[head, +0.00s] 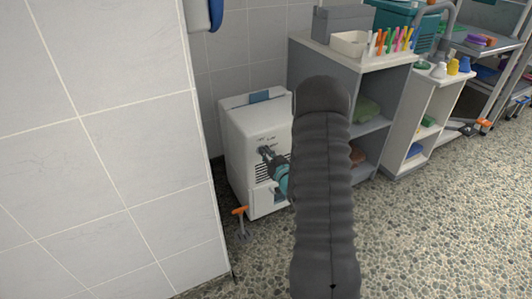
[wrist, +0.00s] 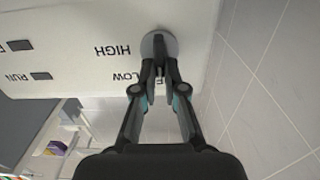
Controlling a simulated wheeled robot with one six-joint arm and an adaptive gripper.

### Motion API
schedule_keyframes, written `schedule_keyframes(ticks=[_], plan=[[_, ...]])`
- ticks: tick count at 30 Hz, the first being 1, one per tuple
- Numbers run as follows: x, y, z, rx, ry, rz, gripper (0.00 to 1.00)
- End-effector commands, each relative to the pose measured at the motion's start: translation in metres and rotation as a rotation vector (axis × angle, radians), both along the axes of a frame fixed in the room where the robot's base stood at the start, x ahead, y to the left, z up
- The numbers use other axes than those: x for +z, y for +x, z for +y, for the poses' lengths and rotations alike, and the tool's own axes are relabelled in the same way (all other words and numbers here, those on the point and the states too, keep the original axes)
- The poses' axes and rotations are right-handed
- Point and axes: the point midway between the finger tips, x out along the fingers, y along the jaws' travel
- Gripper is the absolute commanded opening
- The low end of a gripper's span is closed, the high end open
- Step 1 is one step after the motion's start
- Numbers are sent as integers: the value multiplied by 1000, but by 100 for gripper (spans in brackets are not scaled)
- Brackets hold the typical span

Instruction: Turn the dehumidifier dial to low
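The white dehumidifier (head: 238,125) stands on the floor in the corner by the tiled wall, its front panel facing me. Its round grey dial (wrist: 152,43) shows in the wrist view, with upside-down HIGH (wrist: 113,49) and LOW (wrist: 127,76) labels to its left. Another label beside LOW is mostly hidden behind a finger. My gripper (wrist: 159,62) is at the panel, its fingertips close together on the dial's dark raised grip. The grip and fingertips hide which way the dial points. In the head view my gripper (head: 267,153) reaches the dehumidifier's upper front.
A tiled wall (wrist: 265,75) is close on the right in the wrist view. An orange-handled tool (head: 240,211) stands by the dehumidifier. Grey shelving (head: 375,80) with pens and towels stands to its right.

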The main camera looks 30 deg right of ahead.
Motion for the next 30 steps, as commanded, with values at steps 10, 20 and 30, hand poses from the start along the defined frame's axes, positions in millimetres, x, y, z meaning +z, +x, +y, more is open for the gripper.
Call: schedule_keyframes(ticks=[10,20,30], plan=[[-1,0,-1,0,31,0,0],[-3,0,-4,1,231,5,0],[-4,1,-7,1,517,15,0]])
